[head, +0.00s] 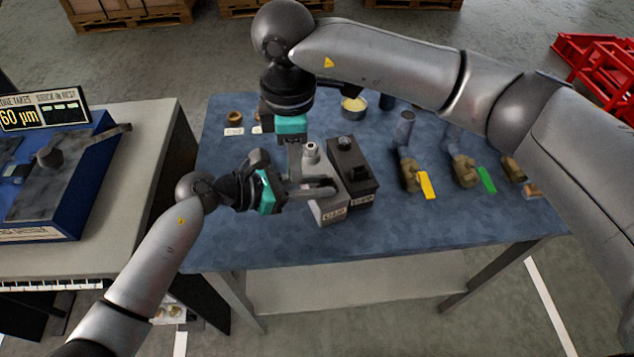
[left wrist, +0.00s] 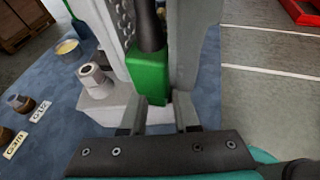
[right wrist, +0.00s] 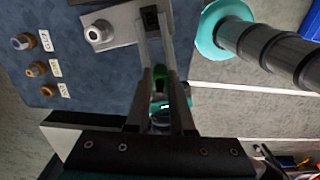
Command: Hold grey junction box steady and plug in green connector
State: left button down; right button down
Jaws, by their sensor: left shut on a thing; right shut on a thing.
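The grey junction box (head: 331,212), with a label on its front and a pale round fitting on top, stands on the blue table. My left gripper (head: 322,188) comes from the left and is shut on it. The green connector (left wrist: 148,72), with a dark cable above it, is between the fingers of my right gripper (head: 295,172), which points down and is shut on it. The connector is also in the right wrist view (right wrist: 159,74); the head view hides it. Its lower end is close to the box; I cannot tell whether it is seated.
A dark box (head: 357,186) with a knob stands right beside the grey box. Brass valves with a yellow handle (head: 426,186) and a green handle (head: 487,180) stand farther right. Labelled brass fittings (right wrist: 36,69) are at the back left. The table front (head: 420,235) is clear.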

dwell(0.7)
pick_arm(q)
jog(key=c, duration=0.8)
grip_release()
grip_shut()
dwell(1.1)
